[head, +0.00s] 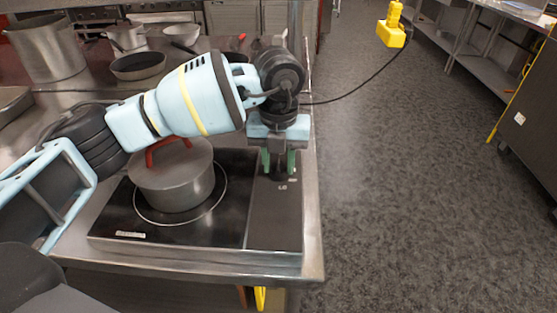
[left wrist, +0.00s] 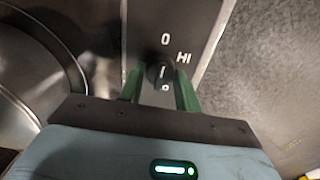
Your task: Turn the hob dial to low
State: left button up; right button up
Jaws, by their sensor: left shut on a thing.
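The hob (head: 180,232) is a black glass plate with a dark control strip on its right side. The hob dial (left wrist: 158,74) is a small black knob with a pale line on it, which runs roughly up and down in the left wrist view. A "0" is printed beyond it and "HI" to its right. In the head view "LO" is printed by the dial, on the near side. My left gripper (head: 278,163), with green fingers, points down over the strip. It is shut on the dial, one finger on each side, also in the left wrist view (left wrist: 160,88). My right gripper is out of view.
A lidded pot (head: 173,182) with a red handle stands on the hob, left of my gripper and under my left arm. Behind are a frying pan (head: 138,66) and a large steel pot (head: 45,48). Open floor lies right.

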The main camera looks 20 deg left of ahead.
pick_arm(q)
jog(key=m+p, duration=0.1)
jog(key=m, duration=0.2)
jog(key=shift+r+m, duration=0.15)
jog(key=shift+m, duration=0.15)
jog(key=m, duration=0.3)
jog(key=shift+m, duration=0.3)
jog(key=m, duration=0.4)
jog(key=shift+m+p, duration=0.3)
jog(key=shift+p, duration=0.05)
jog(key=m, duration=0.4)
jog(key=shift+m, duration=0.3)
jog(key=m, duration=0.3)
jog(key=shift+f+m+b, duration=0.2)
jog(key=shift+m+b, duration=0.1)
jog(key=shift+b, duration=0.1)
jog(key=m+b, duration=0.1)
jog(key=m, duration=0.3)
jog(key=m+b, duration=0.1)
jog(key=m, duration=0.4)
jog(key=shift+m+b, duration=0.3)
jog(key=shift+m, duration=0.8)
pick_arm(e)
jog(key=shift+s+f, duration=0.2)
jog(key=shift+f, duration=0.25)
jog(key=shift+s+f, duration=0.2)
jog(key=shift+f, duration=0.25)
